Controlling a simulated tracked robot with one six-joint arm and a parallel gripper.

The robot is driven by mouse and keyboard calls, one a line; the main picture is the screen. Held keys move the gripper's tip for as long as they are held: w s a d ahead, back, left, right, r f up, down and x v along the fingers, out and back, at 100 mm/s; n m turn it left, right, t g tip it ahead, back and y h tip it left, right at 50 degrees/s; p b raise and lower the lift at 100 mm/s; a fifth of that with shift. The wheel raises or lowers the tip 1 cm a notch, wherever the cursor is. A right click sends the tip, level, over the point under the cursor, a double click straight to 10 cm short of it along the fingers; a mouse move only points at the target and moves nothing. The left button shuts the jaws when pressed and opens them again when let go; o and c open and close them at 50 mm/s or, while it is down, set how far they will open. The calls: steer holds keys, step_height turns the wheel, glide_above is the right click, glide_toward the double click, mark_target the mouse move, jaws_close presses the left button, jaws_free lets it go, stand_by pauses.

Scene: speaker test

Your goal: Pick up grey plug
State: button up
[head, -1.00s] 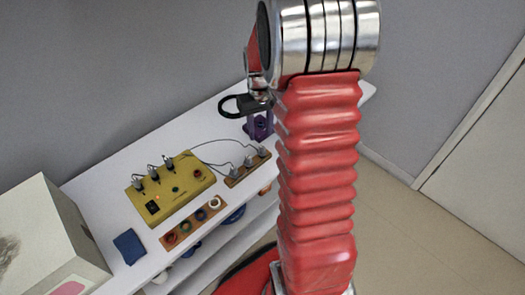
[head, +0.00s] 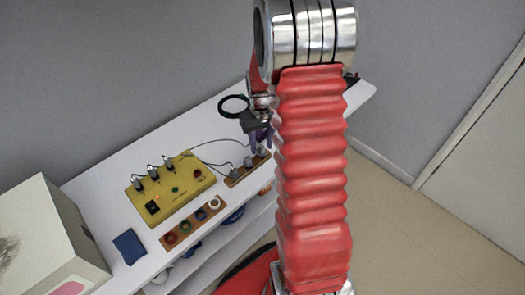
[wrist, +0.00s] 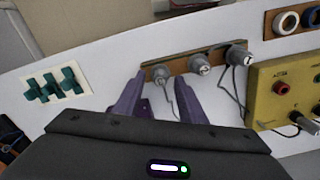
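Three grey plugs stand in a row on a brown wooden strip (wrist: 180,66): a left plug (wrist: 161,74), a middle plug (wrist: 199,64) and a right plug (wrist: 238,55) in the wrist view. Thin grey cables run from them. My gripper (wrist: 160,76) has purple fingers, open, with the left plug showing between the fingertips. I cannot tell whether the fingers reach around it or touch it. In the head view my gripper (head: 259,136) is over the far end of the strip (head: 233,181), partly hidden by my arm.
A board with coloured rings (head: 193,226), a blue cloth (head: 129,246) and a large carton (head: 45,225) are nearby. Teal pieces (wrist: 53,86) lie at left.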

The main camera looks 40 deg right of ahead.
steer(key=shift+f, duration=0.4)
steer(key=shift+c, duration=0.2)
jaws_close()
stand_by(0.3)
